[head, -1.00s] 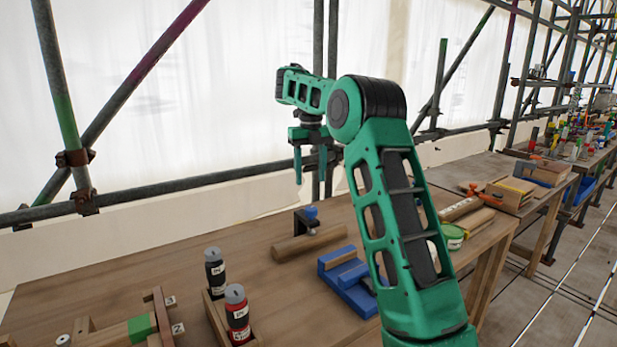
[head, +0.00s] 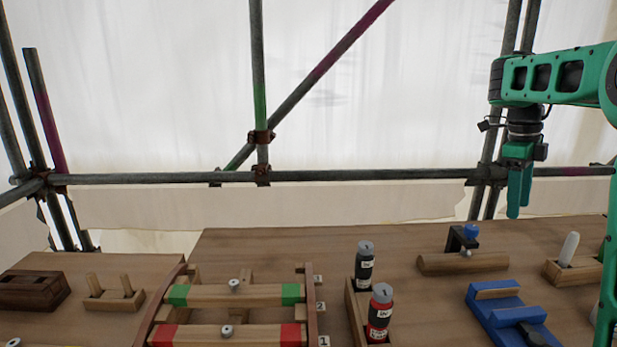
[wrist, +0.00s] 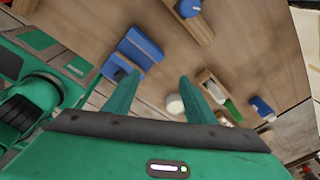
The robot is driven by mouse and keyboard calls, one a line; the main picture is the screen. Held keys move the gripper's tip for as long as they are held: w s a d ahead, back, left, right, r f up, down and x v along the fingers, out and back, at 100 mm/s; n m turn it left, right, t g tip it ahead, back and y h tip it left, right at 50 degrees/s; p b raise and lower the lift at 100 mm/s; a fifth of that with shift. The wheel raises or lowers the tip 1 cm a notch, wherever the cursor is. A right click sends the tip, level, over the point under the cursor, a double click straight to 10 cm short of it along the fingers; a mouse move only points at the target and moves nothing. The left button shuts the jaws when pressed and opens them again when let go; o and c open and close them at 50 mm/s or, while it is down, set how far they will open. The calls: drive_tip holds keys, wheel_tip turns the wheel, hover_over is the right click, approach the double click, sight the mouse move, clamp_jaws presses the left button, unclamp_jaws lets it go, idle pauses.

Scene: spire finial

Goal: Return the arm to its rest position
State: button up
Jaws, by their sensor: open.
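My gripper (head: 519,190) hangs from my green arm at the right of the head view, its fingers pointing down above the back right part of the workbench. It is empty and clear of the bench. In the wrist view my gripper's two green fingers (wrist: 153,95) stand apart, with bench top showing between them. Nothing is held. Part of my arm is cut off by the right edge of the head view.
The wooden workbench (head: 225,258) carries a slatted frame with green-ended and red-ended bars (head: 235,295), a black bottle (head: 365,265), a red bottle (head: 380,312), a blue fixture (head: 505,315) and a wooden roller (head: 462,263). Scaffold poles (head: 370,175) run behind the bench.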

drive_tip(key=s+a+f+n, duration=0.1)
drive_tip(key=s+f+n, duration=0.2)
drive_tip(key=s+n, duration=1.15)
drive_tip(key=s+a+f+n+y, duration=0.1)
drive_tip(key=s+a+f+n, duration=0.3)
drive_tip(key=s, duration=0.5)
drive_tip(key=s+a+f+n, duration=0.3)
drive_tip(key=s+f, duration=0.3)
drive_tip(key=s, duration=0.4)
drive_tip(key=shift+s+a+f+n+t+y, duration=0.25)
drive_tip(key=shift+a+f+n+t+y, duration=0.15)
drive_tip(key=shift+a, duration=0.15)
